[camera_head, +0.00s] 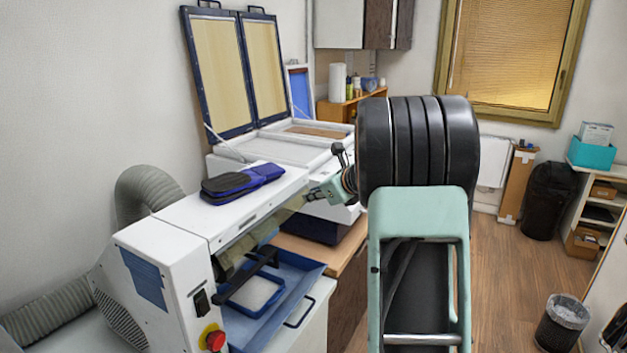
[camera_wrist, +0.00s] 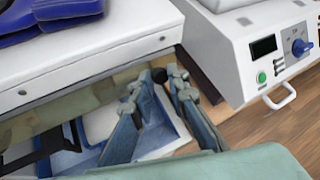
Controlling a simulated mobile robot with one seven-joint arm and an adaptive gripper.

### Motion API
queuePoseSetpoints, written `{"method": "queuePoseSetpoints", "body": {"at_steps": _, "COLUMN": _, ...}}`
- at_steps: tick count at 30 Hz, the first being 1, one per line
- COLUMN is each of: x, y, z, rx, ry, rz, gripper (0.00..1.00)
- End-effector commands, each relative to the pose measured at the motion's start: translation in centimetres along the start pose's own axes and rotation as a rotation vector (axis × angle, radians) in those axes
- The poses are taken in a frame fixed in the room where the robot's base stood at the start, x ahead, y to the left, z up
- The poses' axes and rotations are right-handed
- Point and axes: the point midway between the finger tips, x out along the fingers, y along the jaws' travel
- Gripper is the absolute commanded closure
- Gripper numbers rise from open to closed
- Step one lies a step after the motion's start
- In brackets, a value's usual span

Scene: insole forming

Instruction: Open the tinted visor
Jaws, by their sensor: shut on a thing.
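The tinted visor (camera_head: 257,232) is an olive, see-through strip below the front edge of the white machine's top housing. In the wrist view the visor (camera_wrist: 62,117) runs under the white edge towards my fingers. My gripper (camera_head: 318,194) is at the far right end of the visor. In the wrist view my gripper (camera_wrist: 158,82) has its two fingers on either side of a small dark knob (camera_wrist: 159,75) at the visor's end, shut on it. The exact contact is partly hidden by the fingers. I cannot tell how far the visor is tilted.
A blue tray (camera_head: 283,273) with a white pad lies under the housing. A blue-and-black pouch (camera_head: 242,183) rests on top. A red emergency button (camera_head: 214,340) is on the near end. A second white machine (camera_wrist: 245,45) stands close at the right.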

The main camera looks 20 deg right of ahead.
Motion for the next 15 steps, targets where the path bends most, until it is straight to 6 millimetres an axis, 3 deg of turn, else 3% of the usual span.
{"method": "queuePoseSetpoints", "body": {"at_steps": 1, "x": -0.4, "y": -0.2, "z": 0.8, "rx": -0.016, "ry": 0.03, "rz": 0.0, "gripper": 1.0}}
{"method": "queuePoseSetpoints", "body": {"at_steps": 15, "x": -0.6, "y": -0.3, "z": 1.8, "rx": -0.151, "ry": 0.344, "rz": -0.004, "gripper": 1.0}}
